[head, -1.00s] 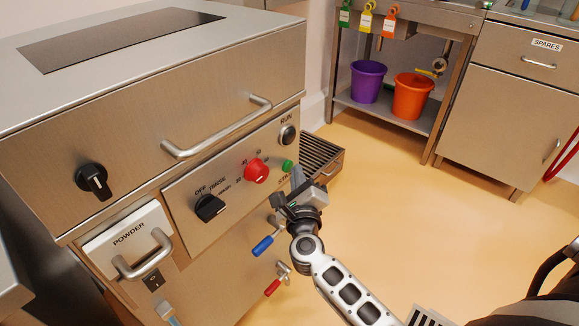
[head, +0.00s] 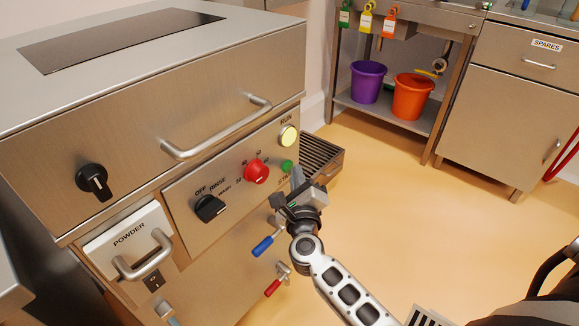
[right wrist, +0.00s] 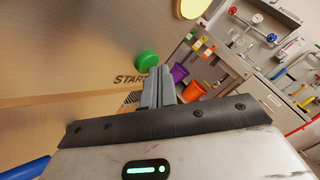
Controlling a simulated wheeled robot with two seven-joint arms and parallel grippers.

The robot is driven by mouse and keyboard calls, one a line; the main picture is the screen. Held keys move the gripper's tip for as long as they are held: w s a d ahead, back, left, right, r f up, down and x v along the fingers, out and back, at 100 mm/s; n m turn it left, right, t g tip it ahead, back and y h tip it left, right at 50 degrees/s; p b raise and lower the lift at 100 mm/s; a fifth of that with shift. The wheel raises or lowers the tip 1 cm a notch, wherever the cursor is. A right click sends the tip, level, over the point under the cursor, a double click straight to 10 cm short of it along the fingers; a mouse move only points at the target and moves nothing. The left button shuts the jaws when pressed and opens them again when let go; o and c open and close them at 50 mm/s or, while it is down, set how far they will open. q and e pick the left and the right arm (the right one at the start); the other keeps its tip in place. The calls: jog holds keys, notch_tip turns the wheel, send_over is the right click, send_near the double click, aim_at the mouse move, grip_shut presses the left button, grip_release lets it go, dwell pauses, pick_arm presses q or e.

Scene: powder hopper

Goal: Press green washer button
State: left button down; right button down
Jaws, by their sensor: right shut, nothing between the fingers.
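The green washer button (head: 287,166) sits on the steel front panel of the washer, above the START label. It also shows in the right wrist view (right wrist: 147,60), just beyond the fingertips. My right gripper (head: 297,176) is shut and empty, with its fingertips close beside the green button. In the right wrist view the shut fingers (right wrist: 158,86) point toward the panel; I cannot tell whether they touch the button. The round RUN lamp (head: 289,136) above the button glows pale yellow. My left gripper is not in view.
A red knob (head: 256,172) and a black knob (head: 210,208) sit left of the button. A long handle (head: 215,132) juts out above. Blue (head: 264,245) and red (head: 273,287) valve levers stick out below. Open floor (head: 400,215) lies to the right.

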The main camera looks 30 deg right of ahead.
jog(key=shift+s+d, duration=0.2)
jog(key=shift+s, duration=0.3)
jog(key=s, duration=0.1)
jog(key=s+d, duration=0.1)
jog(key=s, duration=0.1)
jog(key=s+d+p, duration=0.1)
jog(key=shift+s, duration=0.3)
dwell(0.4)
